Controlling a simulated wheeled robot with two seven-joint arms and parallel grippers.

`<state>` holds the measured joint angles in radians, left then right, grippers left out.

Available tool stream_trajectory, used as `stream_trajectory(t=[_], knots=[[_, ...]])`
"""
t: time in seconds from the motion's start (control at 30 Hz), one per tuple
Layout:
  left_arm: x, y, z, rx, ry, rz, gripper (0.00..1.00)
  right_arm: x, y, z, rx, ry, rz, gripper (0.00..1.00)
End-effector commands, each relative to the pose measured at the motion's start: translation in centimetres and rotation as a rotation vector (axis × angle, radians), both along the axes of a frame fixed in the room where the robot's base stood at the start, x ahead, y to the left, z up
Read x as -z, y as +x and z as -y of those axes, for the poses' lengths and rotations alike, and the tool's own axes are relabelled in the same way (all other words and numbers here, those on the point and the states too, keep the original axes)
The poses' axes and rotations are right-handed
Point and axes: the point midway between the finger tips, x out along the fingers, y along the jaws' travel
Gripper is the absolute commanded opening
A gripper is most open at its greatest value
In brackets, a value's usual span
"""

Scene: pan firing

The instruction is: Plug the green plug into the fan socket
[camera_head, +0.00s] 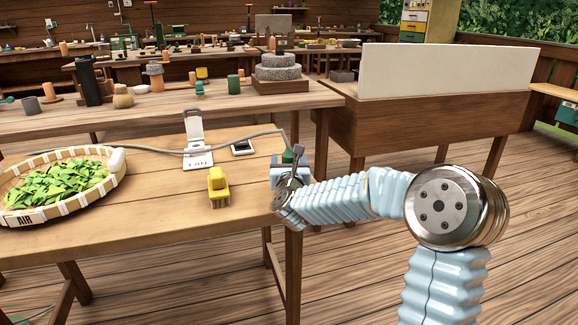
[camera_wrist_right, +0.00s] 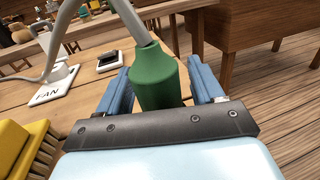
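The green plug (camera_wrist_right: 155,80) stands between the blue fingers of my right gripper (camera_wrist_right: 160,92) in the right wrist view, with the fingers close against its sides. A grey cable leaves its top. In the head view the green plug (camera_head: 291,154) and my right gripper (camera_head: 290,171) are at the table's right edge. The fan socket (camera_head: 199,161) is a white plate marked FAN with an upright white piece behind it, left of my right gripper. It also shows at the left of the right wrist view (camera_wrist_right: 50,95). The plug's lower end is hidden. My left gripper is not in view.
A small black device (camera_head: 243,147) lies right of the socket. A basket of green leaves (camera_head: 20,218) is at the left.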

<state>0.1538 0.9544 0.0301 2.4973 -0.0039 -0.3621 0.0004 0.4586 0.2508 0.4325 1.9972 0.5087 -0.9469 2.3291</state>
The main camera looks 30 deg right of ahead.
Motion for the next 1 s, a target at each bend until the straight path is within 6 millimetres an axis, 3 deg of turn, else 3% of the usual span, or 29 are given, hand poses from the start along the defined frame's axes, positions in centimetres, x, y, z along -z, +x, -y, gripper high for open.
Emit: stream_trajectory(t=[0.03,0.33,0.67,0.87,1.0], knots=[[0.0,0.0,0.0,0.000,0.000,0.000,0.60,0.0,0.0,0.0,0.000,0.000,0.000,0.58],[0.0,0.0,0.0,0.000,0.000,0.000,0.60,0.0,0.0,0.0,0.000,0.000,0.000,0.12],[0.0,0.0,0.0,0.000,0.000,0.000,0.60,-0.5,0.0,0.0,0.001,0.000,0.001,0.12],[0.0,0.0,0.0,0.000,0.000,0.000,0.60,-2.9,0.0,0.0,0.001,-0.001,0.004,0.12],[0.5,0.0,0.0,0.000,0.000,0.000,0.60,-5.5,-1.8,-0.9,0.000,-0.003,0.008,0.12]])
